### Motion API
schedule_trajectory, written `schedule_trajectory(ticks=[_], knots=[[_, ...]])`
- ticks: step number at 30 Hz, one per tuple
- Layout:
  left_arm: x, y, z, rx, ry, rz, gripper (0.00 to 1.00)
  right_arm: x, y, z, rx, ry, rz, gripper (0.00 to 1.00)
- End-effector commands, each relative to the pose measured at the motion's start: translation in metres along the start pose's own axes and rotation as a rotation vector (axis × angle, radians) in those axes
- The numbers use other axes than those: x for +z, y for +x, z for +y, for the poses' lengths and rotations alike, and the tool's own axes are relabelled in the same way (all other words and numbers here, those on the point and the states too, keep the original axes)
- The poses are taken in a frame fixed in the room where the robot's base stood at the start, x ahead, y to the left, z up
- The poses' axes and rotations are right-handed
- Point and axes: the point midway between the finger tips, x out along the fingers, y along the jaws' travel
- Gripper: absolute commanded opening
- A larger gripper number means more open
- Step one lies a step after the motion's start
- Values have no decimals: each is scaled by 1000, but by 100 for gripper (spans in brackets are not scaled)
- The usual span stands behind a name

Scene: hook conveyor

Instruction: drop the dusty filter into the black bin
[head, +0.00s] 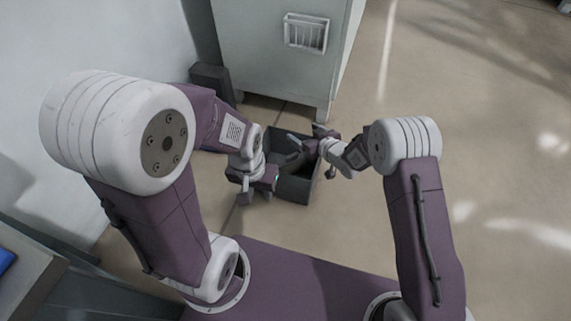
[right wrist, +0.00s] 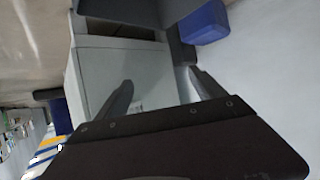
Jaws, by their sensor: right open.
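The black bin (head: 296,188) stands on the floor in front of a grey cabinet, in the middle of the head view. My right gripper (head: 307,154) is over the bin's right side, its fingers spread. In the right wrist view my right gripper (right wrist: 160,88) has its two fingers well apart, with nothing held between them. My left gripper (head: 258,188) is at the bin's left edge; its jaws are too small to read. A dark grey shape (head: 290,162) shows in the bin's opening between the grippers. I cannot tell whether it is the dusty filter, which I cannot make out elsewhere.
The grey cabinet (head: 270,50) with a wire basket (head: 306,33) on its side stands behind the bin. A dark box (head: 210,80) is beside it by the wall. A worktop edge (head: 25,270) is at lower left. The floor on the right is clear.

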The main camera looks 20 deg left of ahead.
Motion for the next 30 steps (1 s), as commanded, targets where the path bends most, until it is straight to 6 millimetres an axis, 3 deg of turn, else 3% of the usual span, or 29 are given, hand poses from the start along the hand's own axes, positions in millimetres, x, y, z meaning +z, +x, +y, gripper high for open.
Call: schedule_trajectory(ticks=[1, 6, 26, 28, 30], knots=[[-1, -12, 0, 0, 0, 0, 36, -6, -12, 1, 2, 1, -3, 79], [-2, -19, 0, 0, 0, 0, 36, -2, -28, 0, 1, 0, 0, 79], [-2, -19, 0, 0, 0, 0, 36, 0, -30, 1, 1, 0, 1, 79], [-2, -25, 0, 0, 0, 0, 36, -10, -35, 10, 17, 3, 10, 79], [-3, -32, 1, 0, 0, 0, 36, -41, -46, 27, 47, -4, 50, 79]])
